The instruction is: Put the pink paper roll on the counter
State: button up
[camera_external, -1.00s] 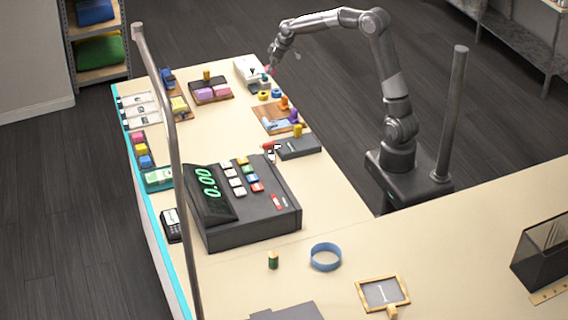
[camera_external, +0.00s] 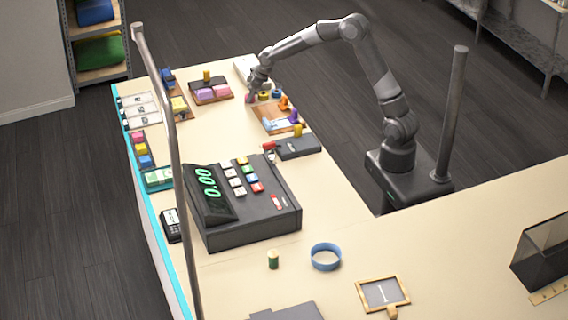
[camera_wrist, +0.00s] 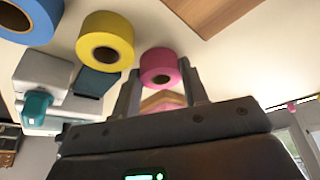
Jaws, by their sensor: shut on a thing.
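The pink paper roll (camera_wrist: 160,60) is between the two fingers of my gripper (camera_wrist: 160,92) in the wrist view, with its dark core hole facing the camera. In the external view, my gripper (camera_external: 251,93) is low over the far part of the cream counter (camera_external: 225,130), left of the wooden board. Only a small pink patch of the roll (camera_external: 249,99) shows there. My gripper is shut on the roll. I cannot tell whether the roll touches the counter.
A yellow roll (camera_wrist: 105,36) and a blue roll (camera_wrist: 30,20) stand beside the pink one. The white machine (camera_wrist: 45,85) is behind them. A wooden board (camera_external: 268,122) with small coloured items lies close by. The counter toward the cash register (camera_external: 245,205) is clear.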

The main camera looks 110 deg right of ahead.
jog(key=o, duration=1)
jog(key=shift+f, duration=0.1)
jog(key=shift+c, duration=0.2)
jog(key=v, duration=1.2)
jog(key=a+r+n, duration=0.2)
jog(key=a+r, duration=0.2)
jog(key=a, duration=1)
jog(key=a+r+n, duration=0.2)
jog(key=a+r, duration=0.2)
jog(key=a, duration=1)
jog(key=s+a+f+n+t+y, duration=0.2)
jog(key=s+a, duration=1.4)
jog(key=a, duration=0.2)
jog(key=shift+s+a+f+n, duration=0.2)
jog(key=shift+s+f+n, duration=0.15)
jog(key=shift+n, duration=0.05)
